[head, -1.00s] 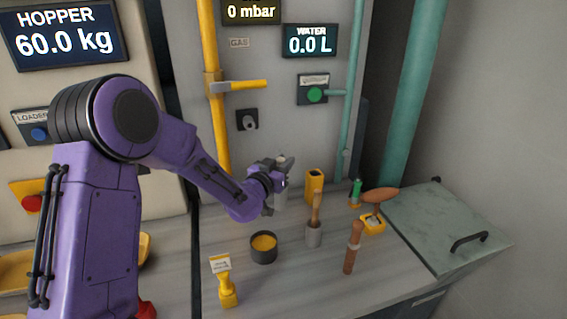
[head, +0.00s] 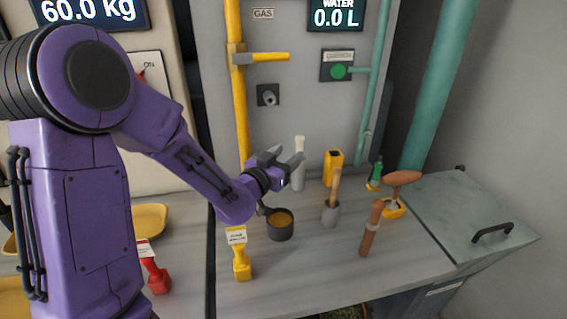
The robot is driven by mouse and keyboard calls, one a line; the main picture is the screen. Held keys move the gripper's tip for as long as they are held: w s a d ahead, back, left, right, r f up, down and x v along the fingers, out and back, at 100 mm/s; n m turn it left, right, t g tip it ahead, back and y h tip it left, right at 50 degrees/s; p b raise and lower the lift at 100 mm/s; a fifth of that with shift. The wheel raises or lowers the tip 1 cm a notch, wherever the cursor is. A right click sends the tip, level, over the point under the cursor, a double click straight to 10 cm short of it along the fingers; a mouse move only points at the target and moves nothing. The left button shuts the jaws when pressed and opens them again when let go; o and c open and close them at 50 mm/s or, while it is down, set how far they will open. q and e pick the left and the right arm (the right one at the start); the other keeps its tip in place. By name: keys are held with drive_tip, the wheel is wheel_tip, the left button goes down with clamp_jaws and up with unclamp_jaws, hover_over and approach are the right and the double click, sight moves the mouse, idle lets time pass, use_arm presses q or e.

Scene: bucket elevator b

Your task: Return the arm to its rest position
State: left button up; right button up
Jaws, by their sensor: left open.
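My left arm is purple and comes in from the left across the head view. Its grey gripper (head: 278,163) is open, with nothing between the fingers, above the back of the counter. A white-topped cylinder (head: 298,175) stands just beyond the fingers, and I cannot tell how far the two are apart. A dark cup with yellow-brown contents (head: 280,227) stands below the gripper. My right gripper is not in view.
The counter (head: 330,270) also holds a yellow stamp-like tool (head: 240,262), a grey holder with a wooden handle (head: 330,214), a brown-handled tool (head: 371,230) and a yellow box (head: 333,165). A yellow gas pipe (head: 236,100) with a lever rises behind. A hatch with a handle (head: 492,233) is at right.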

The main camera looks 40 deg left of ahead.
use_arm(q)
drive_tip(key=shift+s, duration=1)
